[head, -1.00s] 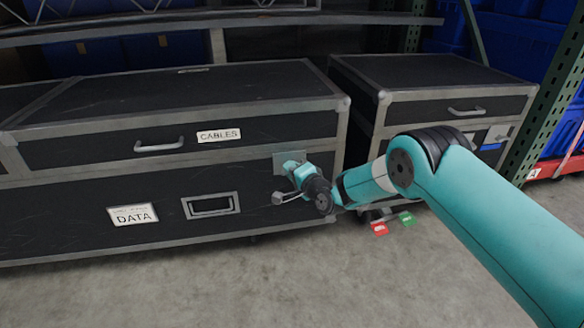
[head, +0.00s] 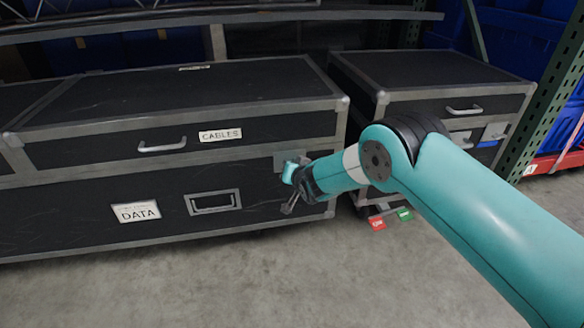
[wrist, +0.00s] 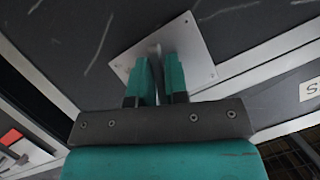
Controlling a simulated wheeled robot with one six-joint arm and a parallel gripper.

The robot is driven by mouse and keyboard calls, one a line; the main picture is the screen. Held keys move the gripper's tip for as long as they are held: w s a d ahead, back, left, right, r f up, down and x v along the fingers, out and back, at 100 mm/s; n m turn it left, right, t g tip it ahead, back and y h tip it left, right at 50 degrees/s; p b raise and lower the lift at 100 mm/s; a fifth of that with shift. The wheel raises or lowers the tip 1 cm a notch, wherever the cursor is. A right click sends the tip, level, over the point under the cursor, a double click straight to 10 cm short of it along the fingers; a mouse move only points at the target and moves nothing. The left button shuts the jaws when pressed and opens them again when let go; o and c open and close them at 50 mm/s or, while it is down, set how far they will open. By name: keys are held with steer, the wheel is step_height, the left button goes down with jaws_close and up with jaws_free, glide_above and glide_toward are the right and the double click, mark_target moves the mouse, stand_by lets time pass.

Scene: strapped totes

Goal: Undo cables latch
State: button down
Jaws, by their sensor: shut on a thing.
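The black case with the CABLES label (head: 220,135) has metal edges and a closed lid. Its latch is a grey metal plate (head: 282,158) on the front near the right corner, seen close up in the wrist view (wrist: 198,52). My gripper (head: 288,172) is at this plate. In the wrist view, my gripper's two teal fingers (wrist: 160,78) are shut on a small grey latch piece (wrist: 154,50) standing out from the plate. The fingers hide most of that piece, so I cannot tell its exact position.
A smaller case (head: 440,90) stands close on the right, with red (head: 377,224) and green tags low down. The floor in front is clear.

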steer(key=shift+f+n+h+b, duration=0.1)
steer(key=shift+n+h+b, duration=0.2)
steer(key=shift+n+h, duration=1)
steer(key=shift+n, duration=0.3)
steer(key=c, duration=1.2)
jaws_free()
steer(key=shift+c, duration=0.2)
steer(key=shift+s+r, duration=0.2)
steer(key=shift+r, duration=0.05)
steer(key=f+p+v, duration=0.1)
steer(key=p+v, duration=0.5)
steer(key=v, duration=1.1)
steer(key=shift+d, duration=0.35)
steer(key=shift+s, duration=0.1)
